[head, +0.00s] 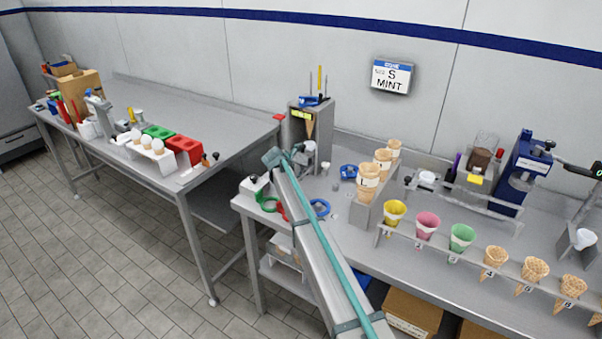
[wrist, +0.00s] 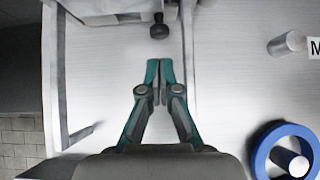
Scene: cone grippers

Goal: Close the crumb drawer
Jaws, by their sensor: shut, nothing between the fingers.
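In the wrist view a black round knob (wrist: 158,30) stands out from a grey front at the top of the picture, under a grey housing; it looks like the crumb drawer's knob. How far the drawer stands out I cannot tell. My gripper (wrist: 159,68) is shut and empty, its fingertips a little short of the knob and pointing at it, with a gap between. In the head view my gripper (head: 277,158) is at the end of my long arm, in front of the grey cone stand (head: 325,122). The drawer is not clear in that view.
A blue ring (wrist: 283,152) and a small metal cylinder (wrist: 287,43) are to the right of my gripper. A pale upright bar (wrist: 51,85) is on its left. In the head view, a rack of cones (head: 493,273) lines the right counter. Bare metal surface surrounds the fingers.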

